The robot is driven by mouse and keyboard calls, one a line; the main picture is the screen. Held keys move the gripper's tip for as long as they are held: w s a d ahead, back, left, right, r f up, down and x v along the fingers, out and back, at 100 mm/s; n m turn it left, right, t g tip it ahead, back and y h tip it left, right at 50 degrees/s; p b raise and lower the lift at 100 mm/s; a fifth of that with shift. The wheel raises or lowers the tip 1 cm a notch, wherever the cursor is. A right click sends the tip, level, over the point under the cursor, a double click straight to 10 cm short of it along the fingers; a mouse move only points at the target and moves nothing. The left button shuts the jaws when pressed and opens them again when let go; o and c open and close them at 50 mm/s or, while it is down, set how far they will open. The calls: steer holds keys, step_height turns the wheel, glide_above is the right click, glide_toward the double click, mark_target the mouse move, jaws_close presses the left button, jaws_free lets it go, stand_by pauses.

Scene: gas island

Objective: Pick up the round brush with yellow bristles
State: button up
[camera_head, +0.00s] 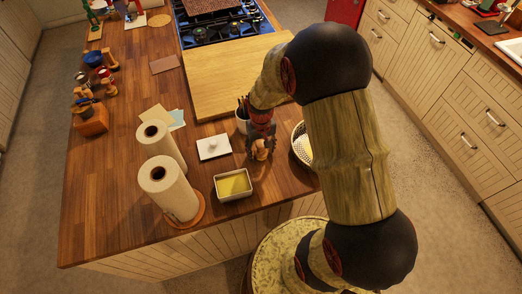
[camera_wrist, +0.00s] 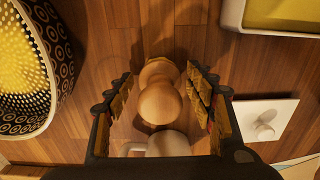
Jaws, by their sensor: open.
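A light wooden knobbed piece (camera_wrist: 158,102), likely the round brush's handle, stands on the wooden counter between my gripper's fingers in the wrist view. In the head view the wooden piece (camera_head: 261,152) shows just below the fingers. My gripper (camera_wrist: 160,88) is open, with a finger on each side of the wood and gaps visible. In the head view my gripper (camera_head: 260,138) points down at the counter.
A patterned bowl (camera_wrist: 62,45) stands close on the left in the wrist view. A butter dish (camera_head: 233,184) and its white lid (camera_head: 213,147) are nearby. Paper towel rolls (camera_head: 168,187) stand further left.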

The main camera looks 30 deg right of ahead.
mark_target(261, 143)
steer(key=shift+c, duration=0.8)
steer(key=c, duration=1)
steer(key=shift+r, duration=0.1)
steer(key=shift+c, duration=0.2)
steer(key=shift+r, duration=0.6)
step_height(261, 143, up, 2)
steer(key=shift+s+r, duration=0.1)
steer(key=shift+r, duration=0.1)
steer(key=s+d+r+p, duration=0.1)
steer(key=s+d+r, duration=0.1)
steer(key=s+r, duration=0.7)
steer(key=s, duration=0.4)
steer(key=shift+s+d+r+p, duration=0.15)
steer(key=shift+s+d+p, duration=0.2)
steer(key=shift+p, duration=0.05)
